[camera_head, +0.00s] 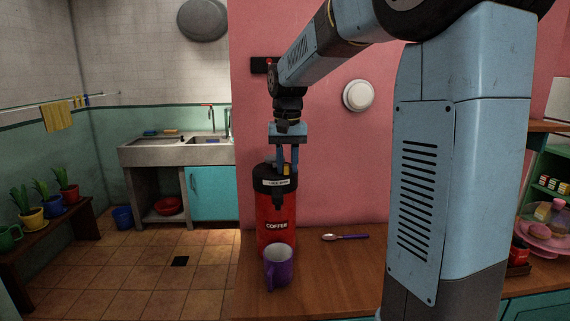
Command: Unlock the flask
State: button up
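The flask (277,222) is a red cylinder with a black top and the word COFFEE on its front. It stands upright on the wooden counter. A small pale label lies across its black top. A small yellow part (287,168) shows at the top of the flask. My gripper (288,168) points straight down at the flask's top, with its two blue fingers a little apart on either side of the yellow part. Whether the fingers touch or grip it is not clear.
A purple mug (277,268) stands on the counter (335,275) just in front of the flask. A spoon with a purple handle (345,237) lies to the right. A pink wall (330,170) rises close behind. The counter's middle is bare.

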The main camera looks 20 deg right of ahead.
aim_at(287, 165)
jog(key=shift+o, duration=1.1)
notch_tip(287, 165, up, 14)
jog(key=shift+f, duration=0.15)
jog(key=s+f+n+t, duration=0.1)
jog(key=s+f+t, duration=0.1)
jog(key=s+f, duration=0.3)
jog(key=s+d+f+t, duration=0.1)
jog(key=s+f, duration=0.4)
jog(key=s, duration=0.7)
jog(key=s+f+n+t, duration=0.1)
jog(key=s+f+t, duration=0.1)
jog(key=s+f, duration=0.3)
jog(key=s, duration=0.3)
jog(key=shift+s+d+n+t, duration=0.25)
jog(key=shift+d+n+t, duration=0.05)
jog(key=shift+d, duration=0.05)
